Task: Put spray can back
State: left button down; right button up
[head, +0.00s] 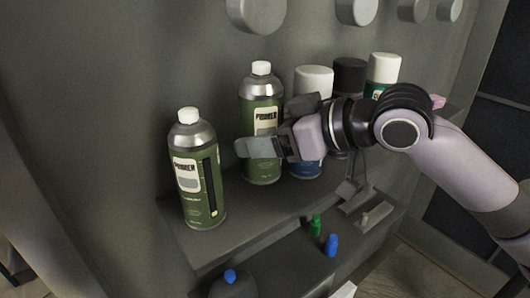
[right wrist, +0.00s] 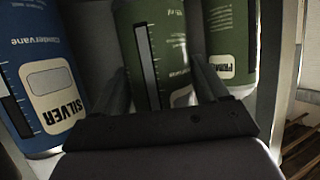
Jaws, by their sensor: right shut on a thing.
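A green spray can (head: 260,108) with a white cap and a silver shoulder stands upright at the back of the shelf. My right gripper (head: 272,130) reaches in from the right and is shut on this can, one finger on each side. In the right wrist view the held can (right wrist: 155,45) shows between the two fingers (right wrist: 163,90). A second green can (head: 198,185) of the same look, labelled PRIMER, stands upright to its left at the shelf's left end. It also shows in the right wrist view (right wrist: 230,35). My left gripper is not in view.
A blue can (head: 305,170) labelled SILVER, a black-capped can (head: 349,72) and a white-capped can (head: 384,68) stand to the right on the shelf (head: 225,238). Small green (head: 315,225) and blue (head: 332,245) items sit lower down. Round knobs (head: 256,14) stick out from the wall above.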

notch_tip(320, 180, down, 3)
jog(key=shift+w+a+f, duration=0.1)
jog(key=shift+a+f, duration=0.05)
jog(key=shift+f, duration=0.25)
jog(key=shift+f, duration=0.1)
jog(key=o, duration=1.5)
jog(key=shift+f, duration=0.15)
jog(key=shift+d+r, duration=0.25)
jog(key=v, duration=1.1)
jog(key=shift+s+b, duration=0.25)
jog(key=shift+b, duration=0.05)
jog(key=shift+d+r, duration=0.1)
jog(key=shift+d, duration=0.05)
